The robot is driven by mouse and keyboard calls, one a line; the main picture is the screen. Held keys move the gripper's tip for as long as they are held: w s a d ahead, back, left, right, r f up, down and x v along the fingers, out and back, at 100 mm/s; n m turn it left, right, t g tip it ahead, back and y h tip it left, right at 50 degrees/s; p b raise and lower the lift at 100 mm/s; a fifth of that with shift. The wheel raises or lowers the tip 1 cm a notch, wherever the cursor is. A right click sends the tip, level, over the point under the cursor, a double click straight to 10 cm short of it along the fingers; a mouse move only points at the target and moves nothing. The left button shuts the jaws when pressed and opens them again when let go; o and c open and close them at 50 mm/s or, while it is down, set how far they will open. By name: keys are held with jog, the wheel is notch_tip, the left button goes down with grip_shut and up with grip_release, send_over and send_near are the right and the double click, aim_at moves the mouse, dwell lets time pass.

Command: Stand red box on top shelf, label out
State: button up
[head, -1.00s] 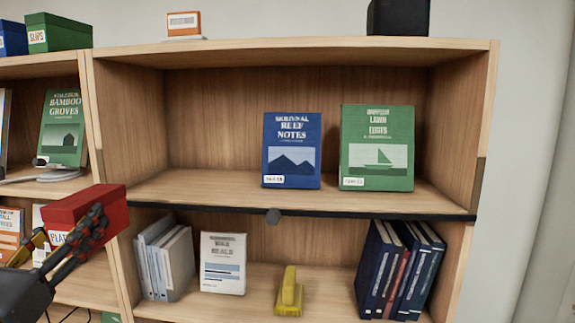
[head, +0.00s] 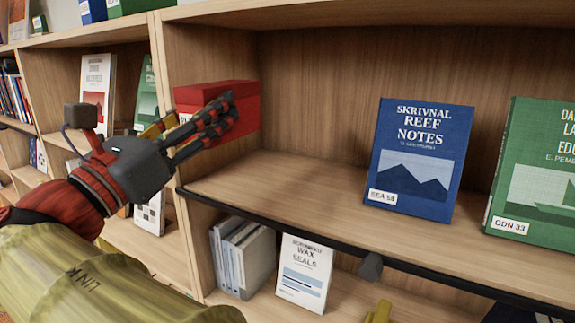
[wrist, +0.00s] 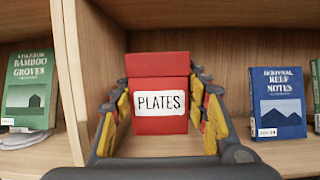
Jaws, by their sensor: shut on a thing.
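The red box (head: 245,112) is held by my gripper (head: 225,118) at the left end of the upper shelf (head: 290,190), by the wooden divider. In the wrist view the red box (wrist: 160,68) is upright between both fingers. Its white label reads PLATES and faces the wrist camera, out of the shelf. My fingers are shut on its sides. In the head view the fingers hide most of the label. I cannot tell whether the box's base touches the shelf board.
A blue book (head: 418,160) and a green book (head: 535,175) stand to the right on the same shelf. A dark rail (head: 330,242) with a grey knob (head: 370,266) runs along the shelf's front edge. The board between box and blue book is clear.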

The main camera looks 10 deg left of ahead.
jog(key=w+d, duration=0.1)
jog(key=w+d+f, duration=0.1)
jog(key=w+d, duration=0.1)
jog(key=shift+d+f, duration=0.2)
jog(key=shift+f, duration=0.1)
jog(key=w+d+f, duration=0.1)
jog(key=w+f, duration=0.1)
jog(key=f, duration=0.1)
jog(key=w+d+f, duration=0.1)
jog(key=f, duration=0.1)
jog(key=shift+d+p, duration=0.3)
jog(key=shift+d, duration=0.05)
jog(key=shift+w+d+f, duration=0.3)
jog(key=shift+d+f, duration=0.1)
jog(key=shift+f, duration=1.8)
jog(key=shift+w+f, duration=0.1)
jog(key=shift+f, duration=0.1)
jog(key=o, duration=1.3)
jog(key=shift+o, duration=0.5)
